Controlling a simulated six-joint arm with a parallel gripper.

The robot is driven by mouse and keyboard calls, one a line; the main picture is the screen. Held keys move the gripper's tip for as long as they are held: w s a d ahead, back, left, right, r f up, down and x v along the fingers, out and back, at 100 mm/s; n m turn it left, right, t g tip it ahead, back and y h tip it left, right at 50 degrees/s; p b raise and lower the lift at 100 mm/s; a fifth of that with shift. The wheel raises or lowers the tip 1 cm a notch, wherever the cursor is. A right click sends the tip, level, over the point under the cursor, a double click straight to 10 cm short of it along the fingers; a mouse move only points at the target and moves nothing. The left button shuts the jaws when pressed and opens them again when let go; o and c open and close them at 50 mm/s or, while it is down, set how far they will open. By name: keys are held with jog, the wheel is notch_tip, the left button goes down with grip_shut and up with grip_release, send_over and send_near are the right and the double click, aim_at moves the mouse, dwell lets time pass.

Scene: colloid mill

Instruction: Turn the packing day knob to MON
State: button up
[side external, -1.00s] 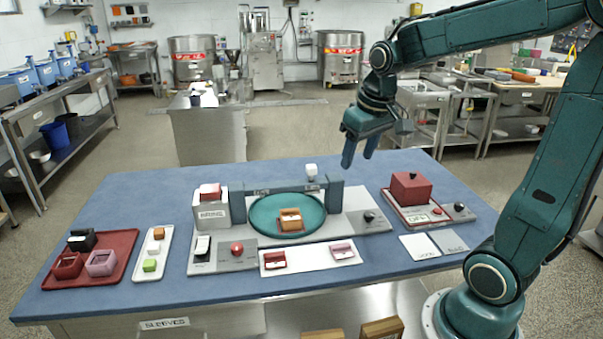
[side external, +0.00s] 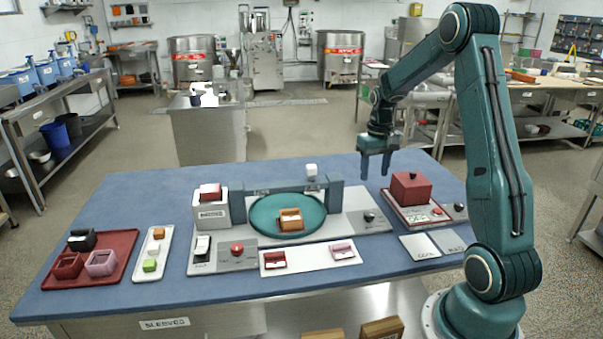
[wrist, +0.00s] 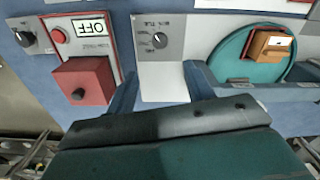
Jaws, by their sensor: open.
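A black knob (side external: 370,217) with a pointer sits on the right end of the grey machine plate (side external: 345,224). In the wrist view the knob (wrist: 159,40) is ahead of my fingers, with small lettering around it, too blurred to read surely. A second black knob (side external: 459,207) is on the panel at the right; it shows at the upper left of the wrist view (wrist: 26,39). I cannot tell from the lettering which is the packing day knob. My gripper (side external: 375,174) is open and empty, above the table's back edge, touching neither knob. Its fingers (wrist: 160,92) point toward the plate.
A red box (side external: 411,189) and red button (side external: 437,211) with an OFF label are right of the plate. A teal turntable (side external: 262,212) carries an orange block (side external: 290,219). A white-topped post (side external: 311,172) stands behind. Two cards (side external: 420,246) lie in front.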

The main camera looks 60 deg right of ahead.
aim_at(369, 214)
jog(key=shift+f, duration=0.15)
jog(key=shift+f, duration=6.8)
jog(key=shift+c, duration=0.2)
jog(key=c, duration=0.9)
